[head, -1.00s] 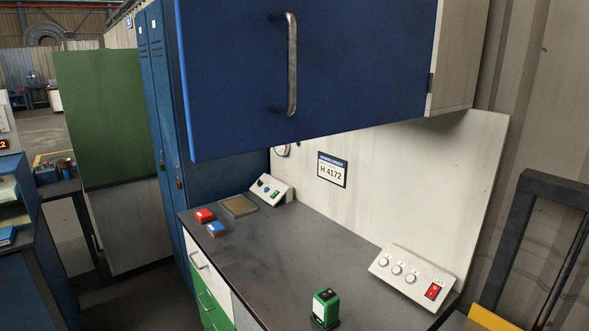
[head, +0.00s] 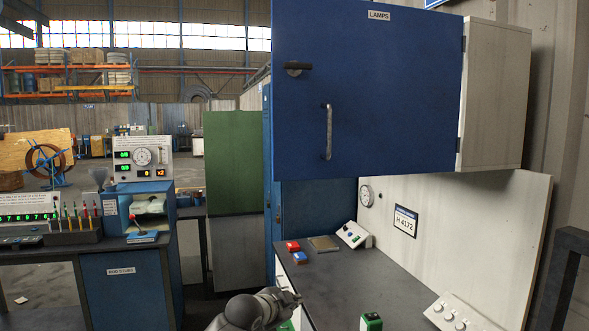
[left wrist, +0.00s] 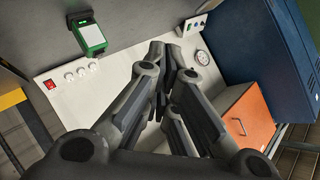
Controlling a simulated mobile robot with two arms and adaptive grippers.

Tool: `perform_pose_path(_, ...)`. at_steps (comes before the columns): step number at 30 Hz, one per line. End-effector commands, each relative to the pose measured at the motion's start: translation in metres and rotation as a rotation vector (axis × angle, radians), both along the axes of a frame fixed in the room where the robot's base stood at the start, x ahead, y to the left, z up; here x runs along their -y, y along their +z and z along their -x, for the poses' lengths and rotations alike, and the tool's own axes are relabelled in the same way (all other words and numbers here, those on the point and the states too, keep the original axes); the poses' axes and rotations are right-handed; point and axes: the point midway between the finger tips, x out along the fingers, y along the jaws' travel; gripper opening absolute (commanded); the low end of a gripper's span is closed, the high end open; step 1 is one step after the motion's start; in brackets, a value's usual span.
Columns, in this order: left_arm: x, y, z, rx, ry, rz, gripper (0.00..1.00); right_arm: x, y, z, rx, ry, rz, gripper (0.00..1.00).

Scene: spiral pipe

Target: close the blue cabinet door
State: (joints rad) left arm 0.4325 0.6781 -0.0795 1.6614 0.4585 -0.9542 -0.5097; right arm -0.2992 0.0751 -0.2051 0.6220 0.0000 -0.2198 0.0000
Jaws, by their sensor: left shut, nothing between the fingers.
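The blue cabinet door (head: 385,95), labelled LAMPS, hangs above the workbench in the head view. It has a dark latch (head: 297,68) and a vertical metal handle (head: 328,132), with hinges on its right edge beside the white cabinet side (head: 495,95). How far it stands open is unclear, and the cabinet interior is hidden behind it. My left gripper (head: 288,299) is low at the bottom centre, below the door and apart from it, near the bench's front edge. In the left wrist view its fingers (left wrist: 168,75) are together and empty. My right gripper is out of view.
The dark workbench (head: 345,285) carries red and blue blocks, a green device (head: 371,322) and a knob panel (head: 463,312). Blue lockers (head: 322,220) stand behind it. An orange box with a handle (left wrist: 243,118) shows in the left wrist view. Another station stands at left.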

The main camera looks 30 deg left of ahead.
Motion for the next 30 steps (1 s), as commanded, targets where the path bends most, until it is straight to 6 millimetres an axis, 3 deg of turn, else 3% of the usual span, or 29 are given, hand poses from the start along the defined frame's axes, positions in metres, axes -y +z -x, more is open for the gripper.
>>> perform_pose_path(1,0.004,0.075,0.003,0.080,-0.043,-0.071,0.00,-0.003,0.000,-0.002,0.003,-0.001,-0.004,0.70)
perform_pose_path(3,0.015,0.160,0.022,0.163,-0.101,-0.179,0.00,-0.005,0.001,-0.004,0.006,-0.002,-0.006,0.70)
perform_pose_path(6,0.037,0.259,0.067,0.264,-0.174,-0.355,0.00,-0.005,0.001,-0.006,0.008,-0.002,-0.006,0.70)
perform_pose_path(9,0.059,0.320,0.116,0.328,-0.221,-0.525,0.00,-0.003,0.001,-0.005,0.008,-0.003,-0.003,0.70)
perform_pose_path(13,0.079,0.359,0.166,0.371,-0.249,-0.698,0.00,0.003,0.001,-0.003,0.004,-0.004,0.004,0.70)
perform_pose_path(18,0.089,0.373,0.191,0.385,-0.258,-0.799,0.00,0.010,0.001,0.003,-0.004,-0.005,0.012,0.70)
perform_pose_path(23,0.090,0.375,0.178,0.383,-0.261,-0.804,0.00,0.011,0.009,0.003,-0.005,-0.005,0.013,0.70)
perform_pose_path(30,0.088,0.377,0.128,0.384,-0.261,-0.799,0.00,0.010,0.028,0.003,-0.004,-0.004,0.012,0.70)
